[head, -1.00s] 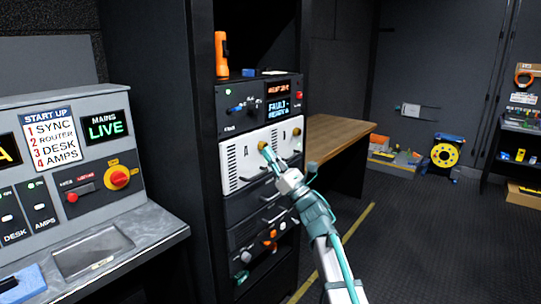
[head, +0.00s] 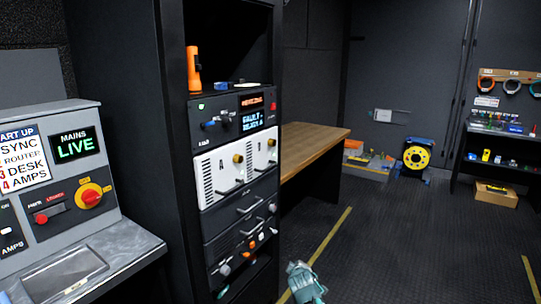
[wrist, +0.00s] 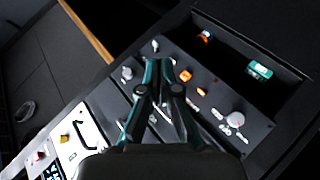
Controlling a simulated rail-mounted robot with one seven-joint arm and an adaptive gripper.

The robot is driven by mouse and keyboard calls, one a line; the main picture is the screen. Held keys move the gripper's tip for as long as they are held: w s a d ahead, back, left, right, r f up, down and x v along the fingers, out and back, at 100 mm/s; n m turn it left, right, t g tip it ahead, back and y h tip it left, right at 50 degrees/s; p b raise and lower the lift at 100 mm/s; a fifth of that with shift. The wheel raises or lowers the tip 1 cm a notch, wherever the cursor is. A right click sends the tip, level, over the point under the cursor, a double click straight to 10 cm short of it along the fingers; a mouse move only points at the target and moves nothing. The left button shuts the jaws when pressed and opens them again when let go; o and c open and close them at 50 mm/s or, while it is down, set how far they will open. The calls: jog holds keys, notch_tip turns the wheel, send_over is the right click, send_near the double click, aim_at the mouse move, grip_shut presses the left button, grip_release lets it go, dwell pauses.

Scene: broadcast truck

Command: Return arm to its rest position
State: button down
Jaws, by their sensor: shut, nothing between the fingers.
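In the wrist view my gripper (wrist: 160,64) is shut and empty, its dark teal fingers together in front of the rack panels. No object is between the fingertips. In the head view a teal and grey part of my arm (head: 303,283) shows at the bottom edge, low and to the right of the equipment rack (head: 175,150). It stands apart from the white rack unit (head: 212,188), which has two brass-coloured knobs and the letters A and B. The rest of the arm is below the frame.
A control desk (head: 60,165) with a MAINS LIVE sign is at the left. An orange torch (head: 194,68) stands in the rack above the display unit. A wooden bench (head: 315,148) is behind the rack. Dark floor (head: 420,235) lies open at right, with yellow stripes.

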jog(key=s+d+f+m+g+h+p, duration=0.1)
jog(key=s+d+f+m+g, duration=0.25)
jog(key=s+f, duration=0.7)
jog(key=s+d+f+m+g+p, duration=0.15)
jog(key=s+f+m+g, duration=0.3)
jog(key=s+f, duration=0.6)
jog(key=s+f+m+g+p, duration=0.1)
jog(key=s+f+g, duration=0.1)
jog(key=s, duration=1)
jog(key=s+d+f+m+g+y+p, duration=0.1)
jog(key=s+g, duration=0.4)
jog(key=s, duration=0.8)
jog(key=s+d+f+m+g+p, duration=0.1)
jog(key=s+f+g+p, duration=0.2)
jog(key=s, duration=0.9)
notch_tip(320, 180, down, 2)
jog(key=shift+s+f+g, duration=0.1)
jog(key=shift+s+g, duration=0.15)
jog(key=shift+g, duration=0.25)
